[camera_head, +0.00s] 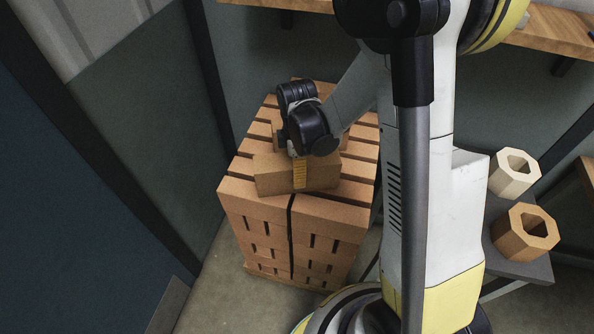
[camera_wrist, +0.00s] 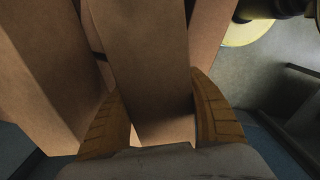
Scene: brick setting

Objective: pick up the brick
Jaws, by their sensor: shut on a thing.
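A tan brick (camera_head: 270,176) lies across the top of a stack of bricks in the head view, set at a slight angle to the rows below. My gripper (camera_head: 299,172) comes down on it from above, with one yellow-brown finger against its near side. In the wrist view the brick (camera_wrist: 145,70) runs up the middle between the two yellow-brown fingers of my gripper (camera_wrist: 155,120), which is shut on it. I cannot tell whether the brick is lifted clear of the stack. My wrist hides part of the brick in the head view.
The brick stack (camera_head: 330,218) stands on the floor beside dark wall panels. Another brick seems to lie behind the held one, partly hidden. Two hollow octagonal blocks, one pale (camera_head: 508,180) and one brown (camera_head: 520,240), sit on a grey shelf (camera_head: 525,268) at the right.

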